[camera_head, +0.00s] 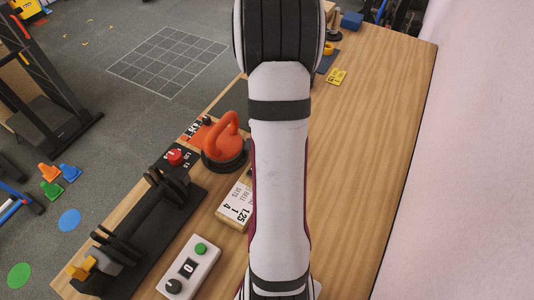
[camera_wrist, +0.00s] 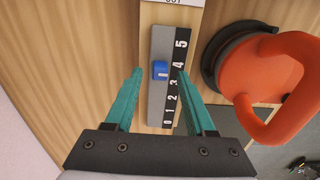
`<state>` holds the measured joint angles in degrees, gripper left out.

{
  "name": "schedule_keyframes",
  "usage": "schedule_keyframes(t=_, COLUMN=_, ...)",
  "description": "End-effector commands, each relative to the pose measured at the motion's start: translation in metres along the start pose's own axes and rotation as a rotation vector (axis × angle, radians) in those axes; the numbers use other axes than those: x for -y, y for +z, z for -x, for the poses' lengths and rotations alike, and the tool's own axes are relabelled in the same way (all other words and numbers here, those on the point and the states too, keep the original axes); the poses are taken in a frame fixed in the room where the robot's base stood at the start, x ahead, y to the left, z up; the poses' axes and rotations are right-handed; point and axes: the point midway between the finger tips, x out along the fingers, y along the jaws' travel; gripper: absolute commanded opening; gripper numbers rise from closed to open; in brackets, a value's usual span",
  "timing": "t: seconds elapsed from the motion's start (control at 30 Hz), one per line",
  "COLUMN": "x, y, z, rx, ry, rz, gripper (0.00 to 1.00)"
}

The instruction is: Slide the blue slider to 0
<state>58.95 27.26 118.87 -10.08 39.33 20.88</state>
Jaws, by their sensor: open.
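The blue slider (camera_wrist: 160,70) is a small knob on a grey track (camera_wrist: 158,105) in the wrist view. A black strip (camera_wrist: 176,75) beside the track carries white numbers, 5 at the top down to 0 at the bottom. The knob sits about between 3 and 4. My gripper (camera_wrist: 160,71) is open and empty, with one teal finger on each side of the knob in the picture. I see no clear contact, and I cannot tell the fingertips' height. In the head view my arm hides the slider and gripper.
An orange kettlebell-shaped object (camera_wrist: 265,80) with a dark base stands right of the slider; it also shows in the head view (camera_head: 223,150). A black dumbbell rack (camera_head: 145,235), a grey box with a green button (camera_head: 190,265) and a white label block (camera_head: 233,205) are nearby. The right tabletop (camera_head: 365,150) is clear.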

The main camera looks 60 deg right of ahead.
Motion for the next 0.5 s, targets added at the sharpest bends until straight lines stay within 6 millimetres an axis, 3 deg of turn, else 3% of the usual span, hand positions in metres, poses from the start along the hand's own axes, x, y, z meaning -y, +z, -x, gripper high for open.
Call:
schedule_keyframes(t=0.13, x=0.0, y=0.0, z=-0.015, rx=0.001, ry=0.001, rz=0.0, gripper=0.55)
schedule_keyframes(t=0.43, x=0.0, y=0.0, z=-0.018, rx=-0.001, ry=0.0, rz=0.0, gripper=0.55)
schedule_keyframes(t=0.5, x=0.0, y=0.0, z=-0.018, rx=-0.001, ry=0.0, rz=0.0, gripper=0.42)
